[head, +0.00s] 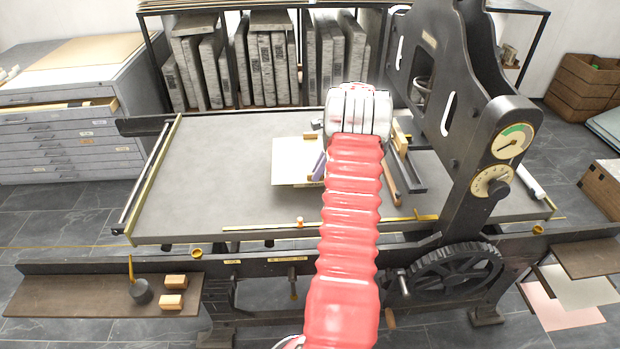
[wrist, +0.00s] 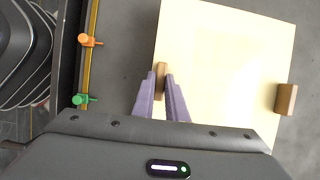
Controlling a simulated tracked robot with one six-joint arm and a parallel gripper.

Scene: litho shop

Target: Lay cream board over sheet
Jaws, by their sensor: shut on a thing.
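The cream board (head: 292,165) is over the grey press bed (head: 215,150), partly hidden by my arm in the head view. In the wrist view the cream board (wrist: 225,65) fills the middle, slightly turned. A wooden grip block (wrist: 161,80) is at its left side, and another wooden block (wrist: 287,99) is at its right edge. My gripper (wrist: 161,78) has its purple fingers closed on the left block; a finger also shows in the head view. I cannot tell whether the board touches the bed. No separate sheet can be made out.
A brass rail (wrist: 90,20) with an orange clip (wrist: 90,41) and a green clip (wrist: 84,99) runs along the bed's edge. The dark press frame (head: 465,110) with dials stands at right. The bed's left part is clear.

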